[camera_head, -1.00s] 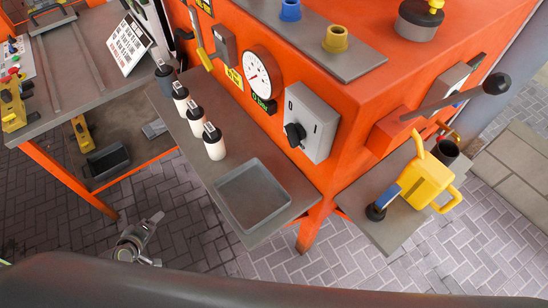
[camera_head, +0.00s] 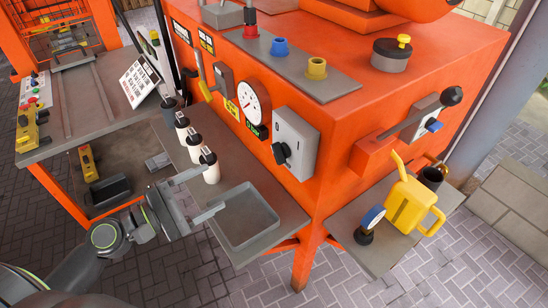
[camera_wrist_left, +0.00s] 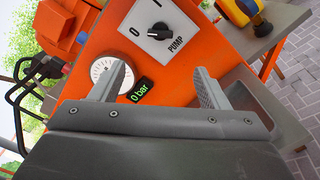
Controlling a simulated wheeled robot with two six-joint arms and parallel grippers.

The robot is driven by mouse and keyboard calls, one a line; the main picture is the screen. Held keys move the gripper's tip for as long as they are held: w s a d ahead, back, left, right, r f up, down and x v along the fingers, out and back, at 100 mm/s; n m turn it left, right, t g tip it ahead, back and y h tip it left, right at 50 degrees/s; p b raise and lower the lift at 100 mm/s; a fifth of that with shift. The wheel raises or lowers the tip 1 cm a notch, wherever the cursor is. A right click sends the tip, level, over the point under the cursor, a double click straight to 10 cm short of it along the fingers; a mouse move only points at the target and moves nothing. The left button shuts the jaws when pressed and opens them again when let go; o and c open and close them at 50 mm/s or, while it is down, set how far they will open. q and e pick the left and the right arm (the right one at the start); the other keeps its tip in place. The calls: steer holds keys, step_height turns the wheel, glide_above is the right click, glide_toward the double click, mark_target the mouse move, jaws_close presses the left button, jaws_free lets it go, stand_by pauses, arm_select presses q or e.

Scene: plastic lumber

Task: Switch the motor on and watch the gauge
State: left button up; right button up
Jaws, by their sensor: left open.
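A grey box with a black rotary switch (camera_head: 281,153) is on the orange machine's front. In the left wrist view the switch (camera_wrist_left: 159,31) is marked "0" and "PUMP"; no motor label is readable. The round white gauge (camera_head: 252,103) is left of it, and in the wrist view the gauge (camera_wrist_left: 104,70) is partly behind a finger. A small display (camera_wrist_left: 139,90) reads "0 bar". My left gripper (camera_head: 213,188) is open and empty, over the shelf below the switch, apart from it. Its fingers also show in the wrist view (camera_wrist_left: 158,78). My right gripper is out of view.
Several white bottles (camera_head: 195,145) stand on the shelf close beside my left gripper. A grey tray (camera_head: 245,217) lies at the shelf's front. A long lever (camera_head: 425,113) juts out at right, above a yellow can (camera_head: 408,205). A side table (camera_head: 85,110) stands at left.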

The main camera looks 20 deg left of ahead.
mark_target(275, 156)
arm_select(q)
steer(key=p+x, duration=0.6)
steer(key=x, duration=0.9)
steer(key=shift+w+d+r, duration=0.1)
steer(key=shift+w+d, duration=0.45)
steer(key=shift+w, duration=0.1)
